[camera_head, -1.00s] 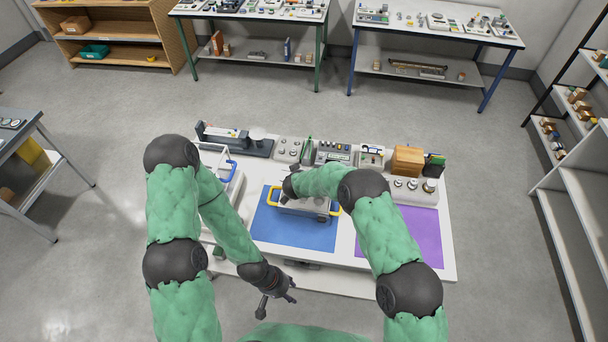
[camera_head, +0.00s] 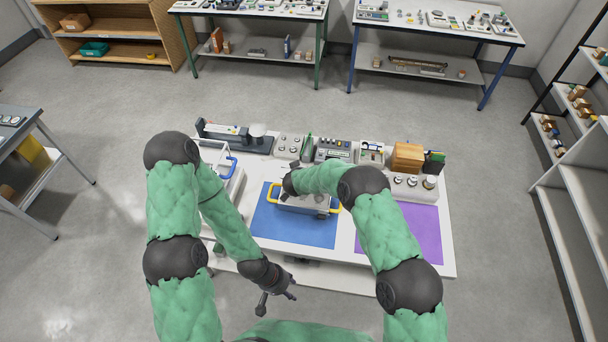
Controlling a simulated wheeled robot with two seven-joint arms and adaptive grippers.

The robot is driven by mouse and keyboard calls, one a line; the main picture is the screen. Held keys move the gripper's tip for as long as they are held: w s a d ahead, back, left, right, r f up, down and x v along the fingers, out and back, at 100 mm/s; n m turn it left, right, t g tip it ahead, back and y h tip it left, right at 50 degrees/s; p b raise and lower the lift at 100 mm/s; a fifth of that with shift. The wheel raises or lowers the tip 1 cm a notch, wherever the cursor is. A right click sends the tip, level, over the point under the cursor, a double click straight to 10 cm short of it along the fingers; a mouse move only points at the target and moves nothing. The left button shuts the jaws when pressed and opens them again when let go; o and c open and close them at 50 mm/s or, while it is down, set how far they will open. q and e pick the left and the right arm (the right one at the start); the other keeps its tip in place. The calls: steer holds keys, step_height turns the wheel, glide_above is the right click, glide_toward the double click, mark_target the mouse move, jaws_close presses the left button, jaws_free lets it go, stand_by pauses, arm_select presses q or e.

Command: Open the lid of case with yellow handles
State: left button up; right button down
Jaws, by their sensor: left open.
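The case with yellow handles (camera_head: 303,206) stands on the blue mat (camera_head: 291,231) on the white table. Its yellow handles show at its left and right ends. My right gripper (camera_head: 284,184) is at the back left of the case, over or against its top. Its fingers are small and partly hidden by my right forearm, so I cannot tell whether they are open or shut, or whether they touch the lid. My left gripper (camera_head: 279,298) is open and empty in front of the table's front edge, apart from the case.
A purple mat (camera_head: 402,233) lies to the right. A case with a blue handle (camera_head: 228,182) is at the left, beside my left arm. A balance (camera_head: 234,137), several instruments, a wooden block (camera_head: 407,157) and metal weights (camera_head: 414,184) line the back.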

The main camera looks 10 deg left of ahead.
arm_select(q)
steer(key=shift+w, duration=0.1)
steer(key=c, duration=0.6)
steer(key=w+f+m+t, duration=0.1)
steer(key=w, duration=0.2)
steer(key=w+a+f+m+t, duration=0.1)
steer(key=w+m, duration=0.1)
steer(key=w, duration=0.2)
steer(key=w+f+m+t, duration=0.1)
steer(key=w+f, duration=0.1)
steer(key=w, duration=0.1)
steer(key=shift+w+a+m+t, duration=0.25)
steer(key=shift+w+m+t, duration=0.05)
steer(key=shift+w+t, duration=0.1)
jaws_close()
steer(key=w+a+f+m+t+h, duration=0.1)
steer(key=w+a+m+t, duration=0.1)
steer(key=w+m+t, duration=0.5)
steer(key=w+a+m+t+h, duration=0.15)
steer(key=w+m, duration=0.25)
steer(key=w, duration=0.6)
steer(key=a+r+m+t+h, duration=0.35)
steer(key=m+t+h, duration=0.2)
steer(key=m, duration=0.75)
steer(key=x, duration=1.3)
steer(key=shift+w+a+y, duration=0.35)
steer(key=shift+a+y, duration=0.05)
